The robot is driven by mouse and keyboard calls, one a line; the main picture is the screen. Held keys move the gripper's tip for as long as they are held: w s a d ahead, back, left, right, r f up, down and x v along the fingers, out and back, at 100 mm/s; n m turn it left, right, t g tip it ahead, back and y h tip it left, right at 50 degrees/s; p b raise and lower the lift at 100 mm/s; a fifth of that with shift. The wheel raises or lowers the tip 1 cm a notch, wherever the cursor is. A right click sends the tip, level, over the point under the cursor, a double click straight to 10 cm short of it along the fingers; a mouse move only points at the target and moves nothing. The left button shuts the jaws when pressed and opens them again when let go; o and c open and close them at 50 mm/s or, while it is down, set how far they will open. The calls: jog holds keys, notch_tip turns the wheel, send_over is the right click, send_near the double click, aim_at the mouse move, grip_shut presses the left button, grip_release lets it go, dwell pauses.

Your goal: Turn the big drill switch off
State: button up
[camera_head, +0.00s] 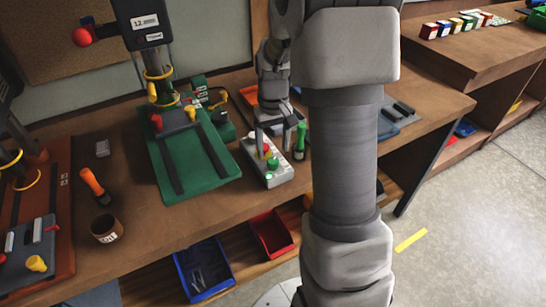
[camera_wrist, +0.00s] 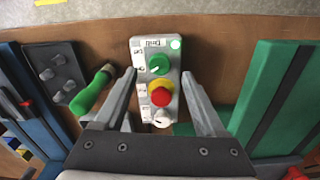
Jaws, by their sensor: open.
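A grey control box (camera_head: 258,168) labelled "Drill" sits on the workbench beside a green-based drill press (camera_head: 190,160). In the wrist view the box (camera_wrist: 138,76) carries a green rotary knob (camera_wrist: 158,64), a red button (camera_wrist: 160,97) on a yellow collar and a white knob (camera_wrist: 161,119). My gripper (camera_head: 272,147) is open and empty, pointing down over the box. In the wrist view my gripper (camera_wrist: 159,75) has one finger on each side of the box's controls; contact cannot be told.
A green-handled tool (camera_wrist: 92,90) lies close to the box. An orange-handled screwdriver (camera_head: 92,184) and a brown cup (camera_head: 106,229) are on the bench at left. A blue bin (camera_head: 203,270) and a red bin (camera_head: 271,235) sit on the shelf below.

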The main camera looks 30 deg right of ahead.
aim_at(273, 160)
jog(key=shift+f, duration=2.05)
grip_shut()
